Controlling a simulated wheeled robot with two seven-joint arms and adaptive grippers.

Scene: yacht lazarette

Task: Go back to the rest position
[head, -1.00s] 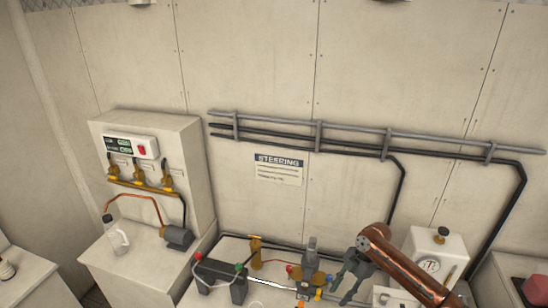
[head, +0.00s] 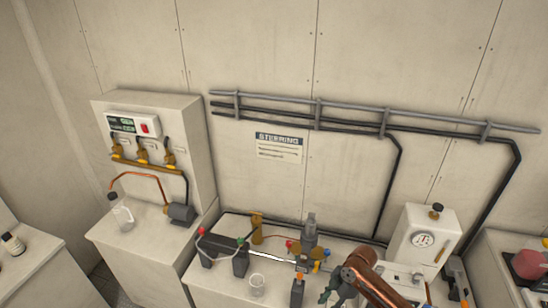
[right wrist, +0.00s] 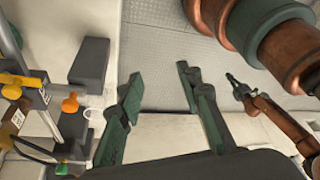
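My right arm enters the head view at the bottom right, and its gripper (head: 334,291) is low over the front of the middle bench, partly cut off by the frame edge. In the right wrist view the two dark green fingers of this gripper (right wrist: 158,88) stand apart. Nothing is between them but the view of floor and a pale edge. A smaller copper arm with a dark gripper (right wrist: 243,93) shows at the right of that view, apparently my left; its finger opening is too small to judge. My left arm is not in the head view.
A clear bottle (head: 123,217) stands on the left cabinet. Grey floor (right wrist: 165,45) is open below my right gripper.

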